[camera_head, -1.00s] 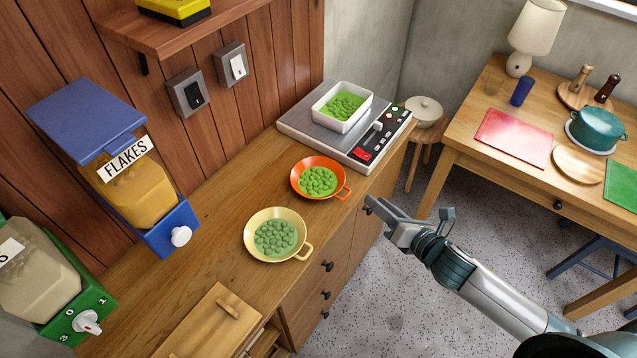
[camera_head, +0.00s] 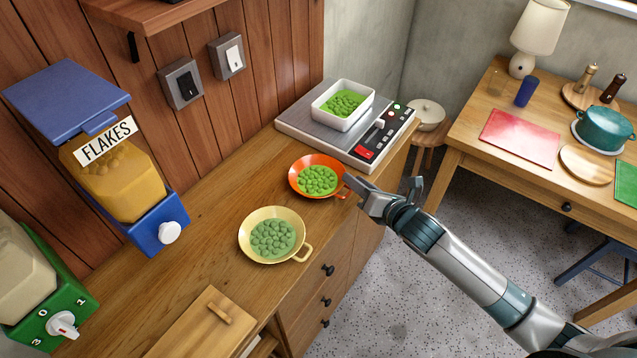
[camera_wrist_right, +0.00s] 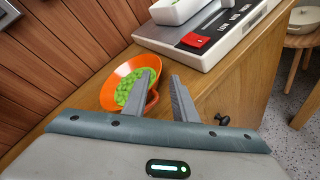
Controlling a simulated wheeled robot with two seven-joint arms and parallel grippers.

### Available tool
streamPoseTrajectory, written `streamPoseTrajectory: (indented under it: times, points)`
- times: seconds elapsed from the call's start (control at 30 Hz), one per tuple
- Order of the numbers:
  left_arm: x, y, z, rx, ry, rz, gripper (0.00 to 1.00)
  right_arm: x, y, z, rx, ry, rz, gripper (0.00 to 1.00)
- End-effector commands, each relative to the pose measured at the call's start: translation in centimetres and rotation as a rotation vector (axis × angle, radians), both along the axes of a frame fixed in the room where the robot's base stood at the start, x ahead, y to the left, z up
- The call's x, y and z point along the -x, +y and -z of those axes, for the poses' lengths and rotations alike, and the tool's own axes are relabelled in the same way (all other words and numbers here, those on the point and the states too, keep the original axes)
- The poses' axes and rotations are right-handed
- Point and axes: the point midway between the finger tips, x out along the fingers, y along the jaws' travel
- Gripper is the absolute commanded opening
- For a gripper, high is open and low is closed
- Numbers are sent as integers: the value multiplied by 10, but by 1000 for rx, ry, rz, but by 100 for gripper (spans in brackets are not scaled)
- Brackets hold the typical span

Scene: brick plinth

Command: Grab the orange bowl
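The orange bowl (camera_head: 301,187), with a loop handle on its right side, stands on the wooden counter and holds green pieces. My right gripper (camera_head: 382,187) is just right of the bowl's handle, past the counter's front edge, and holds nothing. In the right wrist view the orange bowl (camera_wrist_right: 109,93) lies ahead, and the open fingers (camera_wrist_right: 168,98) point towards it. The left finger overlaps the bowl and partly hides its handle; I cannot tell whether they touch. My left gripper is not in view.
A yellow bowl (camera_head: 250,250) of green pieces stands nearer on the counter (camera_head: 203,253). A scale (camera_head: 305,127) with a white dish (camera_head: 343,119) is behind the orange bowl. Blue (camera_head: 160,228) and green (camera_head: 30,325) dispensers stand left. A dining table (camera_head: 468,160) is right.

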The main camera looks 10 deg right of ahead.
Motion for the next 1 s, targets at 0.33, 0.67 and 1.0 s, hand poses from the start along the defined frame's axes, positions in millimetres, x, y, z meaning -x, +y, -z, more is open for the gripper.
streamPoseTrajectory:
  times: [0.33, 0.67, 1.0]
  points:
    - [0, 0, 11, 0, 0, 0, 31, -10, 5, 5, -2, -1, 1, 25]
    - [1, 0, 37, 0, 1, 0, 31, -41, 16, 15, -2, -1, 0, 25]
    - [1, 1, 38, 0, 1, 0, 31, -46, 18, 14, 0, 0, 0, 25]
